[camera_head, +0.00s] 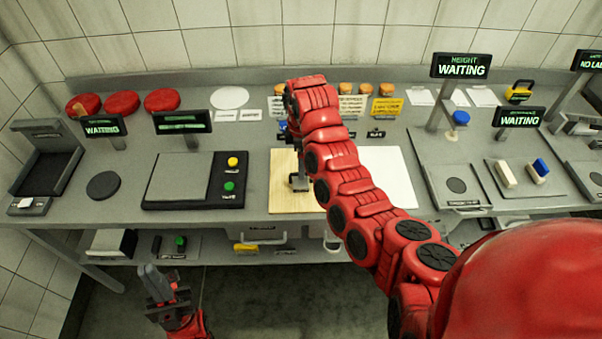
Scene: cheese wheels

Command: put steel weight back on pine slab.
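The pine slab (284,201) is a pale wooden board lying on the counter in the middle. A small grey metal piece (299,181) stands over it, beside my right arm; I cannot tell whether it is the steel weight or a finger of my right gripper. My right arm reaches across from the right to the back of the counter and hides the slab's right side. My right gripper cannot be made out clearly behind this arm. My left gripper (157,284) hangs low at the front left, below the counter and away from the slab; its finger gap is unclear.
A scale (177,182) with yellow and green buttons stands left of the slab, and a white sheet (391,178) lies right of it. Red cheese wheels (162,100) sit at the back left. A station with a sign (461,66) stands at right.

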